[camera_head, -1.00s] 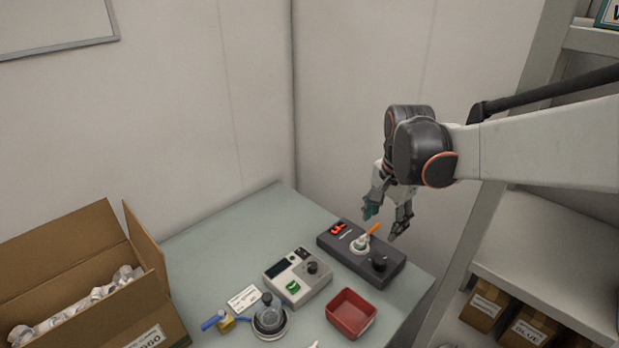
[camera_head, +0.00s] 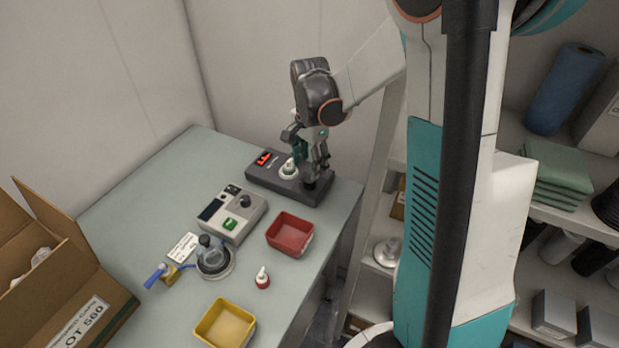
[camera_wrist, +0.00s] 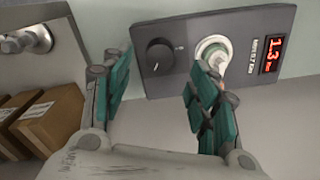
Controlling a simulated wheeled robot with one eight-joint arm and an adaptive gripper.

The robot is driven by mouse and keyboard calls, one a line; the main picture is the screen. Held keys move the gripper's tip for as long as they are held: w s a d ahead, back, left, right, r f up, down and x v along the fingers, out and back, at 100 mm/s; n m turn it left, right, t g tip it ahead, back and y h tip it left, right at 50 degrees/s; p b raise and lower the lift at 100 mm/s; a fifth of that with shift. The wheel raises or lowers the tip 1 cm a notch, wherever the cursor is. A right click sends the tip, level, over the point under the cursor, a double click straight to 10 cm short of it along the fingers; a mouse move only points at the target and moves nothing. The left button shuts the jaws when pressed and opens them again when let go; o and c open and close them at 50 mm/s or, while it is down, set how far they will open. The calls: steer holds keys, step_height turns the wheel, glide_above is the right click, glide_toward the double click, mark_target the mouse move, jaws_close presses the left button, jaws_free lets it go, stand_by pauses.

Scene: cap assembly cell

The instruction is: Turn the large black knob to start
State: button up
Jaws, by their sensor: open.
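The large black knob (camera_wrist: 160,56) sits on a dark grey control box (camera_wrist: 260,82) with a red lit display (camera_wrist: 276,54). The knob also shows in the head view (camera_head: 309,184), partly hidden by my gripper (camera_head: 311,158). In the wrist view my gripper (camera_wrist: 160,66) is open, one finger on each side of the knob in the picture. I see no clear contact. A round white fitting (camera_wrist: 213,52) stands between the knob and the display, close to the right finger.
A light grey box (camera_head: 228,218) with a smaller dark knob and green button stands left of the control box. A red tray (camera_head: 290,233), yellow tray (camera_head: 225,325) and small bottle (camera_head: 262,278) are nearby. Shelving stands at the right.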

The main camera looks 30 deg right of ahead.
mark_target(310, 182)
step_height(310, 182, down, 5)
steer(key=shift+f+b, duration=0.1)
steer(key=shift+b, duration=0.55)
steer(key=c, duration=1.1)
